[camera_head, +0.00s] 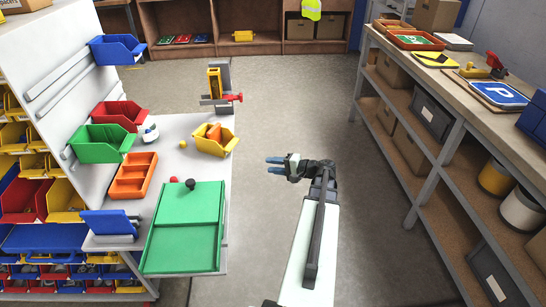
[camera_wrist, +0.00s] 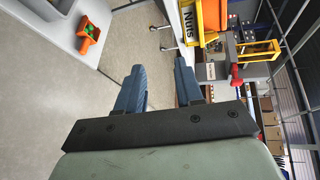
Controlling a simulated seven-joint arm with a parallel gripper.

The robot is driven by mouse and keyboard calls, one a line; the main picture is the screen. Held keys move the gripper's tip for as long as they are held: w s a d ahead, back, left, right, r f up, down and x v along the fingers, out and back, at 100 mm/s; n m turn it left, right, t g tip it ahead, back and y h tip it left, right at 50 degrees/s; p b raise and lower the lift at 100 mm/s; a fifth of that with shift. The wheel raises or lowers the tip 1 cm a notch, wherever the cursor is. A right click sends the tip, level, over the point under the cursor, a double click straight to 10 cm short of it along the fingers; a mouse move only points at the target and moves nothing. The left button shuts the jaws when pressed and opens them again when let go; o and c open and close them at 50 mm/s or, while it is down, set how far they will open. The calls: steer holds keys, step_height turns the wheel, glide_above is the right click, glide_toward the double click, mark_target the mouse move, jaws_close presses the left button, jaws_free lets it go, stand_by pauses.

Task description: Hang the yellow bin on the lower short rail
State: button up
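The yellow bin (camera_head: 209,147) sits on the grey bench near its right edge, with an orange item (camera_head: 214,132) inside. In the wrist view the bin (camera_wrist: 188,20) shows at the top with a white "NUTS" label, partly cut off. My gripper (camera_head: 274,160) is right of the bench over the floor, clear of the bin. Its two blue fingers are apart with nothing between them (camera_wrist: 159,66). The white panel at left carries long slanted rails (camera_head: 60,84). A short rail piece (camera_head: 67,153) shows lower down, beside the green bin (camera_head: 95,152), which hides part of that area.
A blue bin (camera_head: 116,55) is high on the panel; a red bin (camera_head: 119,112) is lower. An orange tray (camera_head: 133,178), green board (camera_head: 187,230) and small balls lie on the bench. A fixture with a red clamp (camera_head: 232,97) stands behind the yellow bin. Shelving (camera_head: 455,110) stands right.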

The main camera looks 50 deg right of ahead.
steer(key=w+a+r+n+t, duration=0.1)
steer(key=w+r, duration=0.3)
steer(key=w, duration=0.5)
steer(key=shift+a+r+t+y, duration=0.15)
steer(key=shift+a+t+y, duration=0.25)
steer(key=shift+a+t, duration=0.4)
steer(key=x, duration=0.6)
steer(key=shift+w+a, duration=0.2)
steer(key=shift+w, duration=0.15)
stand_by(2.8)
steer(key=shift+s, duration=0.1)
stand_by(0.4)
jaws_close()
stand_by(1.3)
